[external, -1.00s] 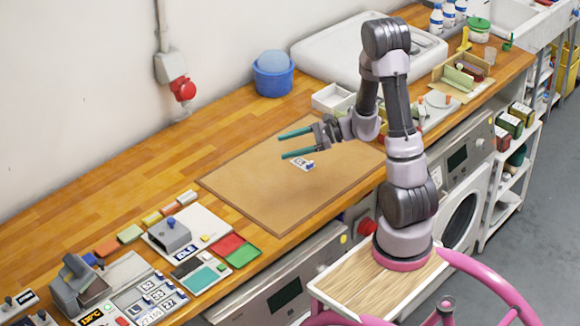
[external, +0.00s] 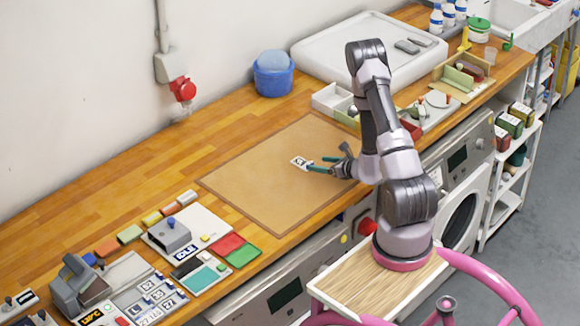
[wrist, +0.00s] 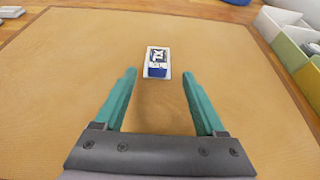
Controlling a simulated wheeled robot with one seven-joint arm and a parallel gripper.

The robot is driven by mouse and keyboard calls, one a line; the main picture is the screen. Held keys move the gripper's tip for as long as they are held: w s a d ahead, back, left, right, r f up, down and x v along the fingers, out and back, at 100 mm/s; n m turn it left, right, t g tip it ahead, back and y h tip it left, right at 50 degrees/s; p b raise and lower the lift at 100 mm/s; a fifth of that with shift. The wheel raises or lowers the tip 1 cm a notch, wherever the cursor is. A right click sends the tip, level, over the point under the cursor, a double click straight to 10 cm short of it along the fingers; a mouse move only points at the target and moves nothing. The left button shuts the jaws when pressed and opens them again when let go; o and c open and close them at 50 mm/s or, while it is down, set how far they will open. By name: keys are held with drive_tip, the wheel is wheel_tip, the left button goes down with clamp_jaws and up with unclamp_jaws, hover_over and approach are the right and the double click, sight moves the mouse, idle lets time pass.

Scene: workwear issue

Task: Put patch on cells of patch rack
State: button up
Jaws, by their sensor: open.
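A small white patch (wrist: 158,53) with a black pattern and a blue block at its near end lies on the brown mat. It also shows in the external view (external: 300,162). My gripper (wrist: 158,75) is open and empty, with green fingers low over the mat. In the wrist view its fingertips stand to either side of the patch's near end, with gaps on both sides. The external view also shows my gripper (external: 319,164) just right of the patch. A grey rack (external: 150,302) with several numbered patches, which seems to be the patch rack, stands at the lower left.
The brown mat (external: 250,180) is otherwise clear. White boxes (external: 333,98) stand at its back right edge, and a blue bucket (external: 273,75) stands behind it. A grey device on a white plate (external: 205,222) and coloured pads (external: 242,255) lie to the left.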

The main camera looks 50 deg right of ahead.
sight(311, 163)
drive_tip(key=shift+x, duration=2.75)
drive_tip(key=shift+a, duration=0.15)
clamp_jaws()
